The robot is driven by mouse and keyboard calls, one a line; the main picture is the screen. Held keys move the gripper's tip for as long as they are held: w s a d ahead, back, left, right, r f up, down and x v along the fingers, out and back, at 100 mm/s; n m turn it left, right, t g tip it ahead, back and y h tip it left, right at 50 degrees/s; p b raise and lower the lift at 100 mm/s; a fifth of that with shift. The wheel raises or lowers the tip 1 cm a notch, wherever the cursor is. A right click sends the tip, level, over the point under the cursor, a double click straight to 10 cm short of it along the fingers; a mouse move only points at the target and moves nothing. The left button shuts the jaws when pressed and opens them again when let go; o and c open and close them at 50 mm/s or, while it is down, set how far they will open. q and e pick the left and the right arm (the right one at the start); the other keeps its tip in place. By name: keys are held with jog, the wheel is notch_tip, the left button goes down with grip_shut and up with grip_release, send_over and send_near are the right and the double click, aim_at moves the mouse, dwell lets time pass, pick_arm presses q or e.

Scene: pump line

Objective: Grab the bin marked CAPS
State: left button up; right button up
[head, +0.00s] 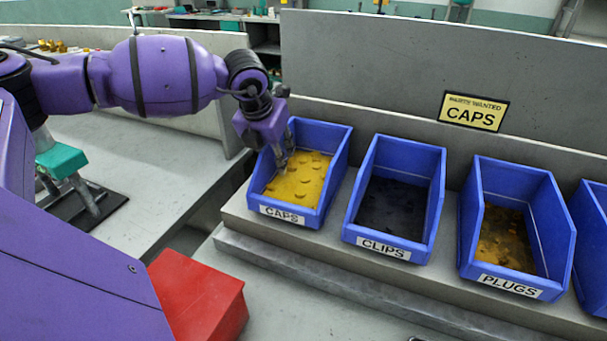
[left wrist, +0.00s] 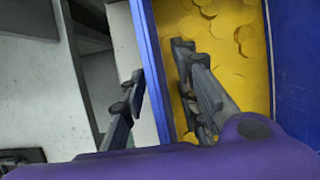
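The CAPS bin (head: 285,215) is a blue open bin of yellow caps with a white label, leftmost in the row on the grey ledge. My left gripper (head: 279,158) points down at its left wall, towards the back. In the left wrist view, the blue wall (left wrist: 152,60) runs between the two spread fingers of my left gripper (left wrist: 160,66). One finger is outside the bin and the other is inside, over the yellow caps (left wrist: 225,35). A gap shows between the outer finger and the wall; contact on the inner side is unclear. My right gripper is out of view.
The CLIPS bin (head: 392,250) and PLUGS bin (head: 512,283) stand to the right, with another blue bin (head: 592,235) at the edge. A sign (head: 473,111) reading CAPS is behind them. A red box (head: 198,298) is in front, left. A teal fixture (head: 61,161) stands left.

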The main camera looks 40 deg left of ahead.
pick_arm(q)
jog(key=shift+w+f, duration=0.25)
jog(key=shift+f, duration=0.35)
grip_shut()
jog(key=shift+r, duration=0.2)
